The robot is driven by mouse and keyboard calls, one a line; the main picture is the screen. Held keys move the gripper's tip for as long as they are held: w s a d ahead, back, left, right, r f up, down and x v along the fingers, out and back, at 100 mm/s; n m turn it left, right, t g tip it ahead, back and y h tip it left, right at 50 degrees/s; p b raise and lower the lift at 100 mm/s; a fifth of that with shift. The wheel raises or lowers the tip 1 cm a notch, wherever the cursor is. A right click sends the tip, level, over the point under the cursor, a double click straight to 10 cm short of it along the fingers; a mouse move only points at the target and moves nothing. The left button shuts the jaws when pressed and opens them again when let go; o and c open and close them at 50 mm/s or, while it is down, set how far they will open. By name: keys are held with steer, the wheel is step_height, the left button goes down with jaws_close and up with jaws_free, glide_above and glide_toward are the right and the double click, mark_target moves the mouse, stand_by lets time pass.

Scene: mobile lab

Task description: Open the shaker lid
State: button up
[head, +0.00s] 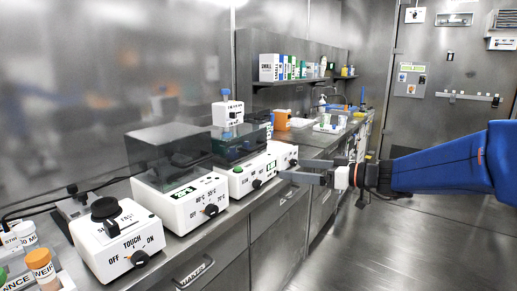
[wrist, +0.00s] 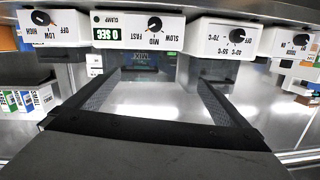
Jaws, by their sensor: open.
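The shaker is most likely the white box (head: 245,183) with a knob and green display, third along the bench in the head view. Its dark see-through lid (head: 238,148) sits over its top and looks down. My gripper (head: 308,168) is open and empty, in front of the bench to the right of the shaker. In the wrist view my gripper (wrist: 158,75) has its two fingers apart, pointing toward the shaker's front, apparently without contact.
A heater box (head: 185,205) with a dark lid and a touch mixer (head: 118,240) stand to the left. A white box (head: 284,153) with an OFF/LOW/HIGH knob stands right of the shaker. Drawers with handles (head: 195,272) line the bench front. The floor (head: 400,245) is clear.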

mark_target(260, 147)
steer(key=w+d+r+t, duration=0.2)
steer(key=w, duration=0.2)
steer(key=x, duration=1.7)
steer(key=shift+a+r, duration=0.1)
steer(key=shift+a, duration=0.1)
steer(key=c, duration=1.3)
steer(key=shift+r, duration=0.15)
